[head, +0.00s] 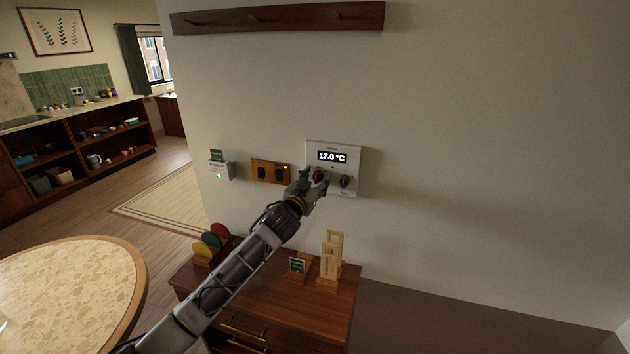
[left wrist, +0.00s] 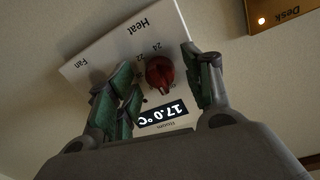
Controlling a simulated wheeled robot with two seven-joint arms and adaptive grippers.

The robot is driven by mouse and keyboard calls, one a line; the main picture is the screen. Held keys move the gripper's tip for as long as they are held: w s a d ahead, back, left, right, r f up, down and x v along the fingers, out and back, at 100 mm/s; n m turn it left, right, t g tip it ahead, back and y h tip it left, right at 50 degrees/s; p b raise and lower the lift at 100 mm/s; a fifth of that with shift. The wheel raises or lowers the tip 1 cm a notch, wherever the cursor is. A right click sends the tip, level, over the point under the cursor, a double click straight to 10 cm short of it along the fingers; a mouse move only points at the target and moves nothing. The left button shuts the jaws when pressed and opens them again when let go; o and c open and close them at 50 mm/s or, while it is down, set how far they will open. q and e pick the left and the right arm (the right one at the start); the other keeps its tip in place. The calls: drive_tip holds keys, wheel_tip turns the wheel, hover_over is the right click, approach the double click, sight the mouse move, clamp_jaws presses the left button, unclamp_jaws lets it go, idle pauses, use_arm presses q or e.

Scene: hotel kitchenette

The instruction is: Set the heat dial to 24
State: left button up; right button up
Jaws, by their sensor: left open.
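The white thermostat panel (head: 352,158) is on the wall, and its display (head: 332,157) reads 17.0 °C. The red heat dial (head: 318,175) is at its lower left and the dark fan dial (head: 345,181) at its lower right. My left gripper (head: 316,180) is open at the red dial. In the left wrist view the panel (left wrist: 105,50) appears upside down, with the red dial (left wrist: 160,73) between the open fingers of my left gripper (left wrist: 160,68). My right gripper is not in view.
A brass switch plate (head: 270,171) is on the wall left of the panel. A small card holder (head: 220,170) is farther left. Below, a wooden cabinet (head: 270,300) bears coloured discs (head: 210,244), a small sign (head: 297,267) and a wooden stand (head: 331,262). The wall right of the panel is clear.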

use_arm(q)
drive_tip(key=c, duration=1.1)
drive_tip(key=shift+o, duration=0.2)
